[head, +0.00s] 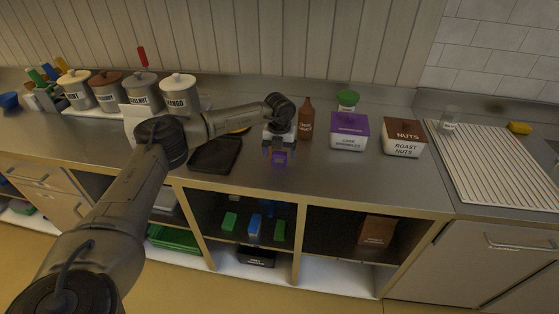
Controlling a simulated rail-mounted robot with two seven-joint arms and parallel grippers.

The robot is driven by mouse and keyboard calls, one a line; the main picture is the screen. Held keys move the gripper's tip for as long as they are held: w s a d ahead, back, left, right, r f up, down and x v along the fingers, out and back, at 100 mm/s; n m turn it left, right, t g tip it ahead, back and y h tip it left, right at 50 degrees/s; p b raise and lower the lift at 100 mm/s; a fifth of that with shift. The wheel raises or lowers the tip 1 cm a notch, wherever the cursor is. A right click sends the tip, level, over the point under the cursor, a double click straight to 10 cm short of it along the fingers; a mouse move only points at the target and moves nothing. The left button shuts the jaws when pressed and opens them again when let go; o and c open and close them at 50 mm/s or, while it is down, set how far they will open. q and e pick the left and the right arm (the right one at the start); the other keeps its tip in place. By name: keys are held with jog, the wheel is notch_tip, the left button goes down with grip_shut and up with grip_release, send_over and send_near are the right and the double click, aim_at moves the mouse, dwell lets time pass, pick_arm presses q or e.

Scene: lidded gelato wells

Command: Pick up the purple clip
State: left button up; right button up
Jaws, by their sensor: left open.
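The purple clip (279,158) is a small purple piece on the steel counter near its front edge. My left gripper (279,150) points down right at the clip, with its fingers around or just above it. The fingers look apart, and I cannot tell whether they touch the clip. The gripper partly hides the clip's upper part. My right gripper is not in view.
A brown bottle (306,119), a purple-lidded box (349,132) and a nuts box (404,138) stand right of the gripper. A black tray (215,155) lies to its left. Lidded wells, including the mango one (180,94), stand further left. A ribbed drainboard (495,160) is at right.

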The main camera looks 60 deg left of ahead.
pick_arm(q)
jog(key=shift+f, duration=0.6)
jog(key=shift+c, duration=0.2)
jog(key=shift+r, duration=0.1)
jog(key=c, duration=0.9)
jog(key=shift+c, duration=0.3)
